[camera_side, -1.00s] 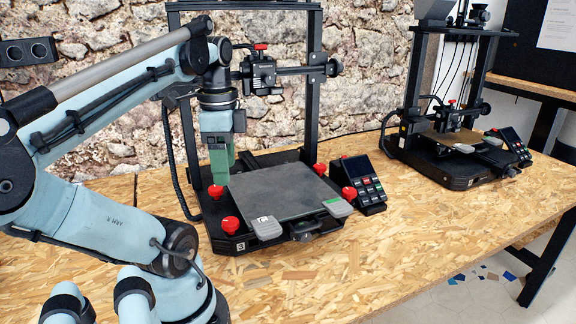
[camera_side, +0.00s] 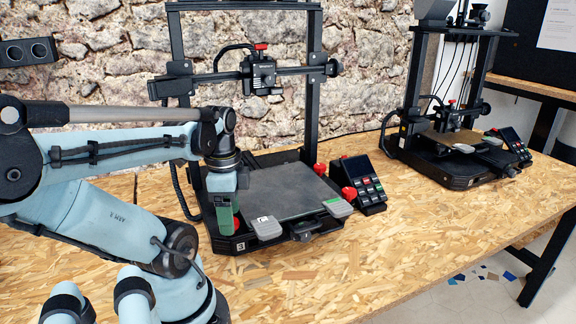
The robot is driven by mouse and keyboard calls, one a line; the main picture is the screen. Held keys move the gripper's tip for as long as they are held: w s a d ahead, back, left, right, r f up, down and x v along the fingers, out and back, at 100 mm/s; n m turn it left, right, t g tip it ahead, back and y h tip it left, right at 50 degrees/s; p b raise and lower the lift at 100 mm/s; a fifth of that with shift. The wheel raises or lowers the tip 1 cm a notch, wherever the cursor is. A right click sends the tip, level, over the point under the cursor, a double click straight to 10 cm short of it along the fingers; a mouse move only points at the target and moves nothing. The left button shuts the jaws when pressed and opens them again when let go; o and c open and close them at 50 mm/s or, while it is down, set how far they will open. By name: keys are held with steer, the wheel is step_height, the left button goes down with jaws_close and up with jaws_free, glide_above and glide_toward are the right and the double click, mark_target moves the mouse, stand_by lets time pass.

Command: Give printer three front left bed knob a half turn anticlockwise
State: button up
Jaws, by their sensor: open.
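Printer three (camera_side: 240,246), marked with a 3 on its front left corner, stands on the table with its grey bed (camera_side: 275,190) in front of the upright frame. The front left bed knob (camera_side: 236,223) is red and mostly hidden behind my gripper; only a small red part shows. My gripper (camera_side: 226,228) points down with its green fingers open, low at this knob. I cannot tell whether the fingers touch it or stand around it.
Two other red knobs (camera_side: 349,194) (camera_side: 319,169) show on the bed's right side. A keypad unit (camera_side: 362,186) stands to the right. The print head (camera_side: 260,72) is high on its rail. A second printer (camera_side: 455,150) stands farther right. The table front is clear.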

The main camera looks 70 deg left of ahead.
steer(key=shift+f, duration=0.35)
steer(key=c, duration=1.1)
steer(key=shift+o, duration=0.2)
steer(key=shift+n, duration=0.4)
steer(key=n, duration=0.4)
steer(key=shift+n, duration=0.3)
steer(key=n, duration=0.5)
steer(key=shift+n, duration=0.3)
